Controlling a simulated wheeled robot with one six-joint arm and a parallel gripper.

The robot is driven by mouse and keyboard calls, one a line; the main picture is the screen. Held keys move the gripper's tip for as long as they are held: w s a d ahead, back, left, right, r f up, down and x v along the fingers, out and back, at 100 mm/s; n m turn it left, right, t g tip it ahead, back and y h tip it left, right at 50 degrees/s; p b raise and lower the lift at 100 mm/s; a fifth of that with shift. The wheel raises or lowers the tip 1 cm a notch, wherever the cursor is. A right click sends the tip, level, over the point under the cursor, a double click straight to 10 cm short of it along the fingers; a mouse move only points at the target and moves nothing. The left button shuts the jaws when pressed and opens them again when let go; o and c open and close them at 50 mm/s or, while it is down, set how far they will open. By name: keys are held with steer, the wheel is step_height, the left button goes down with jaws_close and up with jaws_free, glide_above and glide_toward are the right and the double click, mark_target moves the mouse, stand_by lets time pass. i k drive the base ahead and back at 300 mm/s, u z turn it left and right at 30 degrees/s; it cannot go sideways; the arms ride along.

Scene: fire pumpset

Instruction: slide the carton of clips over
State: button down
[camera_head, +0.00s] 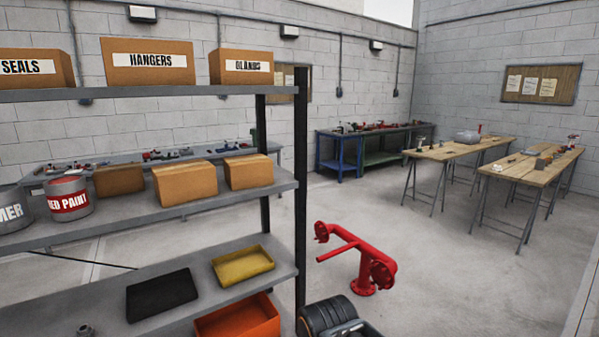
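On the middle shelf stand three brown cartons with no label I can read: a left one (119,180) set further back, a middle one (185,184) nearer the front edge, and a right one (248,172). My gripper is not recognisable in this view.
The shelf rack (200,208) has a black upright (301,180) at its right end. A red paint can (68,197) stands left of the middle-shelf cartons. Below are a black tray (162,294), a yellow tray (243,266) and an orange bin (238,320). Red pipework (365,262) stands on the floor.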

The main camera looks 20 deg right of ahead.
mark_target(252, 171)
steer(key=z, duration=0.15)
steer(key=i, duration=1)
steer(key=u, duration=0.3)
